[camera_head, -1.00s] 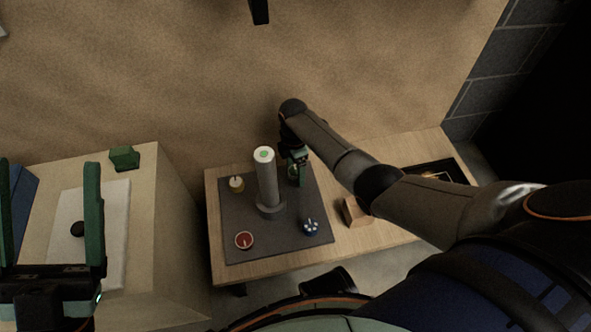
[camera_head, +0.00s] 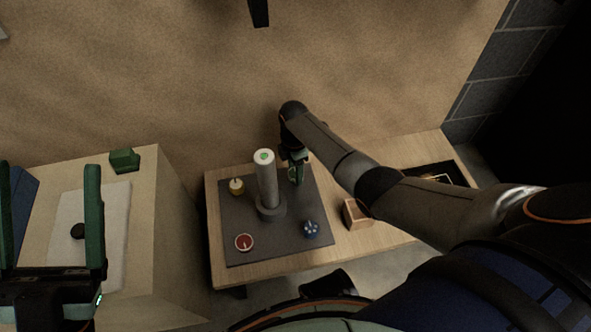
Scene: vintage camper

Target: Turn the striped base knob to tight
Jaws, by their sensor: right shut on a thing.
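A dark mat (camera_head: 275,249) on the light wood table holds an upright grey post (camera_head: 267,183) with a round base and a green dot on top. I cannot make out stripes. My left gripper (camera_head: 48,220) is open and empty at the left.
A small wooden box (camera_head: 355,213) and a black tray (camera_head: 452,170) stand right of the mat. At left, a pale counter (camera_head: 140,235) holds a green block (camera_head: 124,160) and a white sheet (camera_head: 62,215) under my left gripper. The wall is close behind.

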